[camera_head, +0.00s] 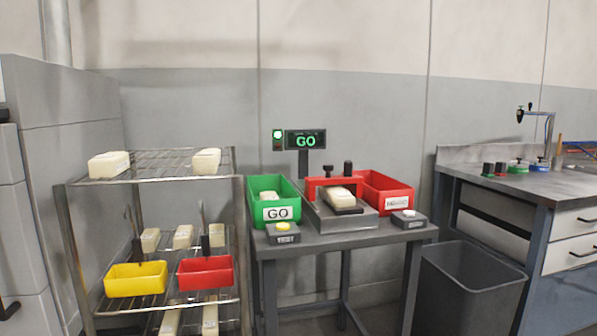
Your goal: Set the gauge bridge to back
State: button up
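The gauge bridge (318,186) is a red frame on a grey metal gauge base (325,222), on the small grey table in the middle of the view. Black knobs (348,168) stand up at the bridge. A cream block (340,195) lies at the front of the bridge, with a black piece (349,211) before it. I cannot tell from this distance whether the bridge sits at front or back. My gripper is not in the view.
A green GO bin (262,187) stands left of the gauge, a red bin (392,182) right. A TEST button box (284,238) and another button box (409,220) sit in front. The display (305,140) reads GO. A wire rack (62,215) is left, a dark bin (475,285) right.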

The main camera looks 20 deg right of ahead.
aim_at(356, 181)
jog(key=u, duration=1.2)
jog(key=k, duration=0.8)
jog(key=z, duration=1.45)
jog(key=i, duration=0.35)
